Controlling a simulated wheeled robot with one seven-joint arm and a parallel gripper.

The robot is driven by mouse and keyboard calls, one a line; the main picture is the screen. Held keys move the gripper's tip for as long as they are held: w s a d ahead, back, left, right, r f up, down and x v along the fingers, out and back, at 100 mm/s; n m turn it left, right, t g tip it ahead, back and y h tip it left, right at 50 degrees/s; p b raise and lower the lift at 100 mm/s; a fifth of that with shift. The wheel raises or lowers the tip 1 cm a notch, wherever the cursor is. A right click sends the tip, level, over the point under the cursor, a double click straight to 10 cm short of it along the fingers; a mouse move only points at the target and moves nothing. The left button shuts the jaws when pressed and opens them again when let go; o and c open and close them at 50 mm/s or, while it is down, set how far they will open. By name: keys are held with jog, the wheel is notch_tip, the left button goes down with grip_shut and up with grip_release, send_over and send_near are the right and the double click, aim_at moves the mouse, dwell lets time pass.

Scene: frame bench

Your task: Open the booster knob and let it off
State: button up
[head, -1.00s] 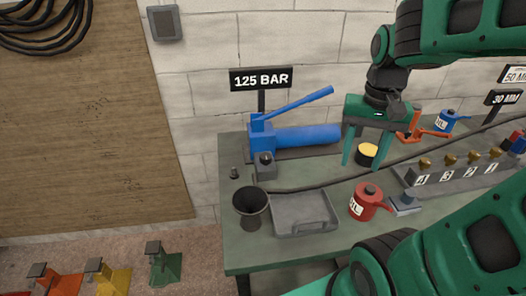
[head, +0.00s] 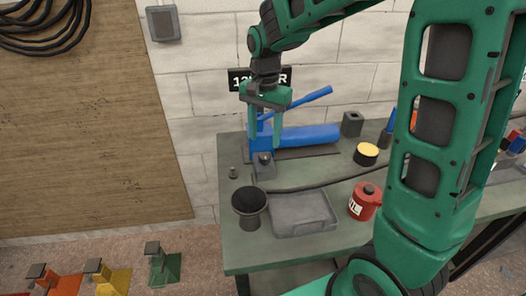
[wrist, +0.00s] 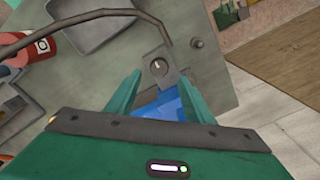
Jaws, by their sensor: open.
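The blue hand pump or booster (head: 308,138) lies on the bench under a partly hidden "125 BAR" sign (head: 241,80). At its front left is a grey block (head: 264,172) with a dark round knob (head: 264,157) on top. In the wrist view the knob (wrist: 159,66) is a dark disc with a pale mark, on a grey plate with a hose running to it. My gripper (head: 265,146) is open and empty, pointing down just above the knob. In the wrist view its fingertips (wrist: 160,78) straddle the knob's line, apart from it.
A black funnel-like cup (head: 250,203), a grey tray (head: 303,228) and a red can (head: 364,201) stand in front. A yellow-topped tin (head: 366,154) and a dark box (head: 352,124) are to the right. A small fitting (head: 233,172) sits left of the knob. The blue lever (head: 303,101) rises behind.

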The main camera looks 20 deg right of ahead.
aim_at(265, 155)
notch_tip(265, 155, down, 6)
jog(key=shift+f, duration=0.25)
jog(key=c, duration=1.1)
